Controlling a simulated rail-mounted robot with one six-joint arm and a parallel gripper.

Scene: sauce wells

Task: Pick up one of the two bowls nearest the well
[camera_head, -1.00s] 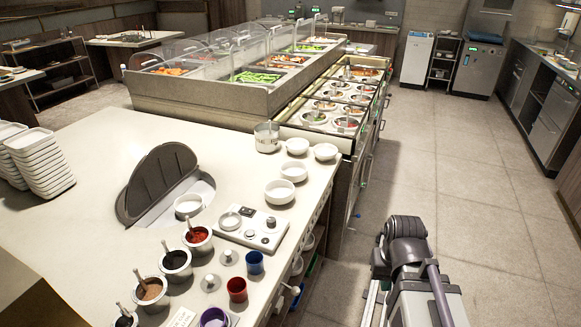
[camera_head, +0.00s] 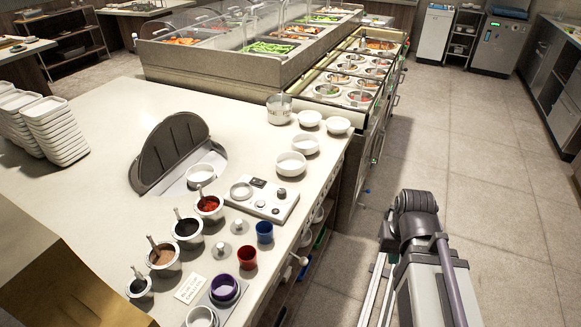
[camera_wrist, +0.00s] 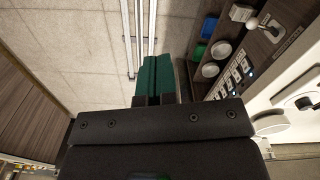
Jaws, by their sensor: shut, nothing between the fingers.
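In the head view, white bowls stand on the pale counter: one bowl (camera_head: 291,165) and another just behind it (camera_head: 305,144) are nearest the round well with its dark half-raised lid (camera_head: 176,147). Two more bowls (camera_head: 309,118) (camera_head: 338,126) stand further back. Another white bowl (camera_head: 200,176) sits at the well's opening. My gripper (camera_wrist: 155,60) shows in the wrist view, its green fingers together with nothing between them. It points at the floor beside the counter's shelves, away from the bowls. The head view shows my arm over the floor, but not my gripper.
Sauce pots with ladles (camera_head: 188,228), a control panel (camera_head: 262,199), a blue cup (camera_head: 264,232) and a red cup (camera_head: 244,257) line the counter's front. A clear jug (camera_head: 279,108) stands by the far bowls. Stacked white trays (camera_head: 55,130) are at left. The right floor is open.

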